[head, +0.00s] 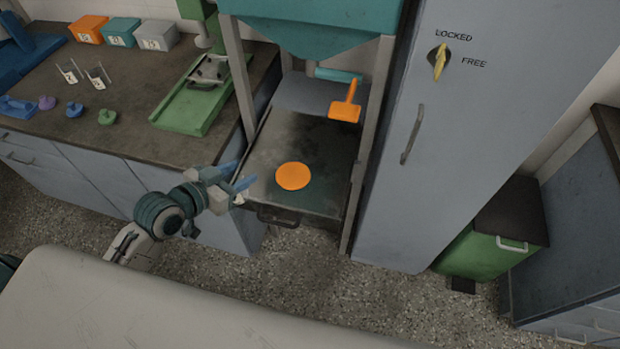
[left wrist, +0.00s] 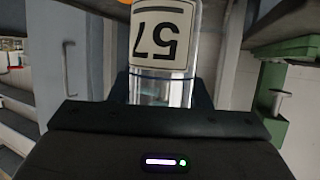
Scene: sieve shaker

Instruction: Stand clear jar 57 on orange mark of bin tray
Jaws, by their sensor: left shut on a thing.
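Clear jar 57 (left wrist: 160,90) fills the upper middle of the left wrist view, with its white label "57" upside down there. My left gripper (head: 236,178) is shut on the jar, with a dark finger on each side of it. In the head view the gripper is at the left front edge of the bin tray (head: 325,202); the jar is hard to make out there. The round orange mark (head: 293,176) lies bare on the tray, to the right of the gripper and apart from it. My right gripper is in neither view.
The frame posts (head: 240,75) and teal hopper (head: 300,30) enclose the tray, with an orange-handled slide (head: 345,108) above its back. A grey cabinet (head: 440,150) stands to the right. The left bench holds a green stand (head: 190,105), two clear jars and small coloured parts.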

